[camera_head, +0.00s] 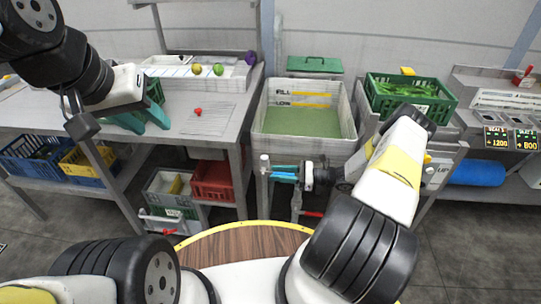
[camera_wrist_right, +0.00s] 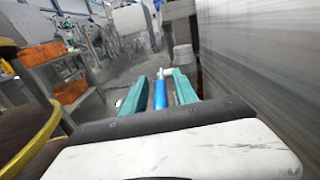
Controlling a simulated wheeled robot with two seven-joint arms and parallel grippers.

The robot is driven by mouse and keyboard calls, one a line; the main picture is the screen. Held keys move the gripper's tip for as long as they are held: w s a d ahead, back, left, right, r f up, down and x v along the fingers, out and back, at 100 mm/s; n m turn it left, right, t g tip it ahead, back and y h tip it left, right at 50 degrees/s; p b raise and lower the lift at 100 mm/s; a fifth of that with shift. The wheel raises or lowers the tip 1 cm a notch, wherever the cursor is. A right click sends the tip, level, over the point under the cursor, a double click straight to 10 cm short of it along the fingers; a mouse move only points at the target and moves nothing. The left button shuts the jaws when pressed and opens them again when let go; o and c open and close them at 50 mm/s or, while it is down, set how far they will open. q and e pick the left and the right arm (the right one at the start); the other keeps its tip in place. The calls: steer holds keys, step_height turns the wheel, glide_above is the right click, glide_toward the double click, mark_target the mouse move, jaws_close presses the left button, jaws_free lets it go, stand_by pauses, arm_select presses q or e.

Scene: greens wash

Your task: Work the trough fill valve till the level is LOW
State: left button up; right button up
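The trough (camera_head: 258,125) holds green water (camera_head: 305,122). The fill valve's blue handle (camera_head: 285,172) is on pipework in front of the trough. My right gripper (camera_head: 287,172) is at this handle. In the right wrist view the blue handle (camera_wrist_right: 160,95) lies between the two teal fingers (camera_wrist_right: 159,92), with narrow gaps at both sides. My left gripper (camera_head: 142,119) is open and empty above the left bench.
The left bench (camera_head: 235,97) has fruit at its back and a small red item (camera_head: 198,111). A green crate (camera_head: 447,106) stands right of the trough. Red and grey crates (camera_head: 212,181) sit below the left bench. A round wooden top (camera_head: 240,240) is in front.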

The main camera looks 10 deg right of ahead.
steer(key=shift+a, duration=0.3)
jaws_close()
stand_by(1.3)
